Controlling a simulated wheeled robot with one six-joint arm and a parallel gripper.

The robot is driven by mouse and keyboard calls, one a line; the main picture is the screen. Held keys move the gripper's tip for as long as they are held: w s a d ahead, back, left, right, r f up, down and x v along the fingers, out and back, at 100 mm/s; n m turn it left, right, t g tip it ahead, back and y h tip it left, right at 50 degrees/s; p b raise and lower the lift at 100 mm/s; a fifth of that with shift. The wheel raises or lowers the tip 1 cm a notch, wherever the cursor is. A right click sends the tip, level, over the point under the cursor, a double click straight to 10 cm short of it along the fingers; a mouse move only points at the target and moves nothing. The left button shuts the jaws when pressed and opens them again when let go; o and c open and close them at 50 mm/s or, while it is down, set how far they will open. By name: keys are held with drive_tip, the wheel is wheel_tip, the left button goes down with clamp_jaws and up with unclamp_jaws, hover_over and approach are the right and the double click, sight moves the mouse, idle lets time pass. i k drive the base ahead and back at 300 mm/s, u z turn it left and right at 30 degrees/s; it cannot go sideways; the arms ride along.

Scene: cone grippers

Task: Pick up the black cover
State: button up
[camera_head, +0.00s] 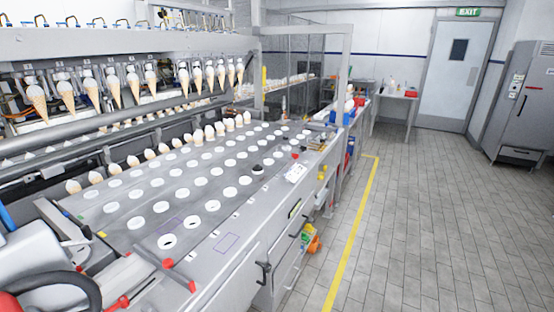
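A small dark round piece (258,169), which looks like the black cover, sits at one of the white-ringed holes on the grey machine deck (228,243). It is small in the head view, so its exact shape and fit in the hole cannot be made out. White rings (212,206) in rows surround it on the deck. My gripper is not in view.
A row of ice cream cones (113,88) hangs above the deck, with more cones along its far edge. Red-tipped levers (180,275) stick up at the near end. The tiled floor (430,220) at right is clear.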

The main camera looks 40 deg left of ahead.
sight(257, 168)
drive_tip(key=u, duration=0.4)
drive_tip(key=i, duration=1.3)
drive_tip(key=u, duration=1.8)
drive_tip(key=i, duration=0.9)
drive_tip(key=u, duration=0.9)
